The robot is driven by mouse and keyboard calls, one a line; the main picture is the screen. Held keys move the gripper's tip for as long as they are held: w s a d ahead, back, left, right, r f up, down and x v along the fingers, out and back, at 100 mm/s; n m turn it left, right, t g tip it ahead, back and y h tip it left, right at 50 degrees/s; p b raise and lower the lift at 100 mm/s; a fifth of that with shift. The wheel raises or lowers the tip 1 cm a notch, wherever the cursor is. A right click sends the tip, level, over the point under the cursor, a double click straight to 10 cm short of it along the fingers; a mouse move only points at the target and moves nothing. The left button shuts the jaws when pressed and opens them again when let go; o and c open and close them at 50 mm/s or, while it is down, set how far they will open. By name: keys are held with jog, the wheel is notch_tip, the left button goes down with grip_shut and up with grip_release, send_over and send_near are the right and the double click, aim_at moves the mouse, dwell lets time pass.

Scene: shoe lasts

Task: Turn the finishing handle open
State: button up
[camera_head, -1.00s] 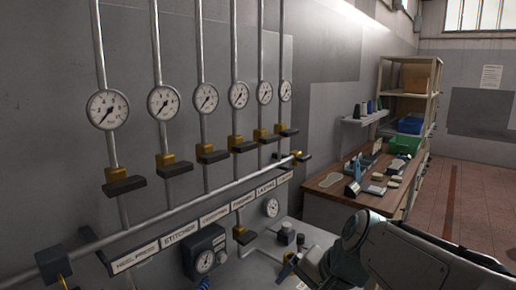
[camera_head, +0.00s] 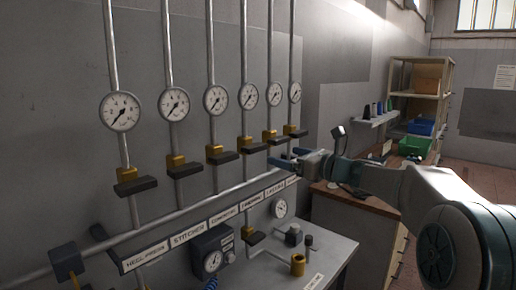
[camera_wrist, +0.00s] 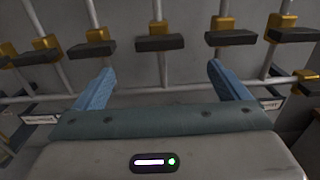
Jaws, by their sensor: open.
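A row of black lever handles on yellow valve bodies sits on the vertical pipes, all in a similar crosswise position. The label strip's lettering is small; the fourth label (camera_head: 250,201) seems to read finishing, and the fourth handle (camera_head: 254,148) is above it. My gripper (camera_head: 285,157) is open and empty, in front of the right half of the row. In the wrist view its two blue fingers (camera_wrist: 160,75) are spread wide. A black handle (camera_wrist: 168,44) with a yellow body lies beyond and between them, apart from both.
Round gauges (camera_head: 249,96) hang above the handles. A horizontal pipe (camera_head: 170,216) runs below them, over the label strip. A grey bench (camera_head: 322,252) with a yellow cup-shaped part (camera_head: 298,264) stands below. A wooden worktable (camera_head: 345,197) and shelf (camera_head: 418,100) are behind my arm.

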aim_at(259, 149)
jog(key=p+x, duration=0.3)
jog(key=x, duration=0.8)
jog(key=shift+w+a, duration=0.2)
jog(key=shift+a, duration=0.05)
jog(key=c, duration=1)
